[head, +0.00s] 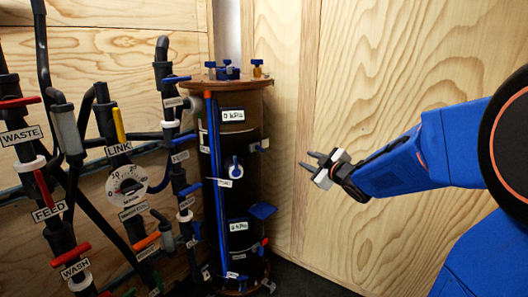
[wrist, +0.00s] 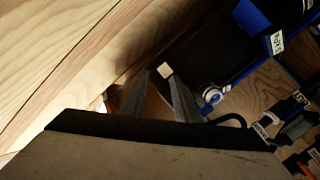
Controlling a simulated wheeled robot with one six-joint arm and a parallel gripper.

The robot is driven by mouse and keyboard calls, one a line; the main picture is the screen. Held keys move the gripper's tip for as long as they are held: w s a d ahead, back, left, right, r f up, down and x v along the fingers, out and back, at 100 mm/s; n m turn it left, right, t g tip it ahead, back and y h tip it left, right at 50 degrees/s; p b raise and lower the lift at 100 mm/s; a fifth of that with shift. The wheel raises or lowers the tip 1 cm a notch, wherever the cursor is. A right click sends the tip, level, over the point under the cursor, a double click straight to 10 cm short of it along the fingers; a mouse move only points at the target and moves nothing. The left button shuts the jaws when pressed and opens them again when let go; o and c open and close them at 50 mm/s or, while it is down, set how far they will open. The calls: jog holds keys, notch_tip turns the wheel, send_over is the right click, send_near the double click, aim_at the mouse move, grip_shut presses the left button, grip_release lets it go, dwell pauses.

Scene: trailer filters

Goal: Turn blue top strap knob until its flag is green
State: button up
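A dark upright filter cylinder (head: 250,190) stands left of my gripper in the head view. A small blue knob with a white tab (head: 262,145) sticks out from its upper right side. A round blue knob with a white ring (head: 235,170) is on its front and also shows in the wrist view (wrist: 211,96). I cannot tell which is the top strap knob, and no green flag can be made out. My gripper (head: 306,161) is open and empty, pointing left, apart from the cylinder. In the wrist view its grey fingers (wrist: 157,80) are spread, with a pale square (wrist: 165,70) beyond them.
Blue-handled fittings (head: 228,66) sit on the cylinder's brown top plate (head: 225,86). A blue flap (head: 263,211) juts out lower right. Labelled pipes and valves with a white dial (head: 127,187) crowd the left. A plywood wall (head: 400,90) stands behind my arm.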

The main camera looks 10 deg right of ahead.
jog(key=w+a+f+n+y, duration=0.1)
jog(key=w+a+n+y, duration=0.1)
jog(key=w+n+y, duration=0.15)
jog(key=n+y, duration=0.2)
jog(key=y, duration=0.1)
send_near(262, 149)
jog(key=x, duration=0.9)
jog(key=shift+f, duration=0.1)
grip_shut()
